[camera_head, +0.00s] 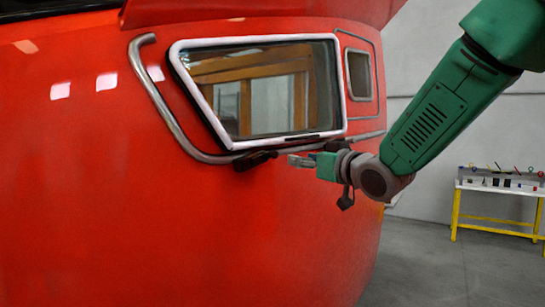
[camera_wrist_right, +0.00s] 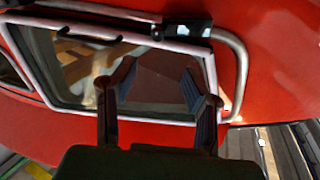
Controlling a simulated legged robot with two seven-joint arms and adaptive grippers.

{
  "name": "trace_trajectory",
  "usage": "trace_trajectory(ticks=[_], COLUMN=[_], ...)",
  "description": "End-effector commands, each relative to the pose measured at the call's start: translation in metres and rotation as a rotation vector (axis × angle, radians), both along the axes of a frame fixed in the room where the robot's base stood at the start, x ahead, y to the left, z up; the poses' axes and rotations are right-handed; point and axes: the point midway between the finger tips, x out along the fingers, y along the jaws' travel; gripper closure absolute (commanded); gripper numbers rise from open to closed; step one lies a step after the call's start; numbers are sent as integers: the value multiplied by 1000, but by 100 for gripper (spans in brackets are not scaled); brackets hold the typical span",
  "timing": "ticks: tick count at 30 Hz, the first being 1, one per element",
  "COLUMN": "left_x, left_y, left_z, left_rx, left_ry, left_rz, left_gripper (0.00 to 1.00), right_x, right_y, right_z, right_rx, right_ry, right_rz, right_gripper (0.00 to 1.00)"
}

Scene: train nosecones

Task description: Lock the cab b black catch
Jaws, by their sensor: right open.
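The red cab nose (camera_head: 180,220) fills the left and middle of the head view. Its window (camera_head: 262,90) has a white frame. A black catch (camera_head: 255,160) sits just under the frame's lower edge, by the grey rail. My right gripper (camera_head: 298,161) is open just right of this catch, with a small gap in the picture; contact cannot be told. In the wrist view my right gripper (camera_wrist_right: 160,70) has its fingers apart with nothing between them, in front of the window pane. My left gripper is not in view.
A grey bent handrail (camera_head: 160,85) runs around the window's left and lower sides. A smaller window (camera_head: 359,75) is to the right. A yellow-legged table (camera_head: 500,185) with small items stands at the far right. The grey floor (camera_head: 440,270) before it is clear.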

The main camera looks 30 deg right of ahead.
Motion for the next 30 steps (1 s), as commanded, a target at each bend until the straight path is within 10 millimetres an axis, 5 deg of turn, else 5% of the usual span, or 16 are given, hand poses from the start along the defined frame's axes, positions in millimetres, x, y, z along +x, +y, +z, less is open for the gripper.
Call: trace_trajectory(ticks=[5,15,30], left_x=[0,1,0], left_y=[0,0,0], left_z=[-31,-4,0], left_rx=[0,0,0], left_ry=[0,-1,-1], left_rz=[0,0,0], left_gripper=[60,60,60], right_x=[38,101,121], right_y=[-1,4,1], right_z=[-8,1,-1], right_rx=[7,-2,1], right_ry=[-3,4,2], right_rz=[0,0,0], right_gripper=[60,60,60])
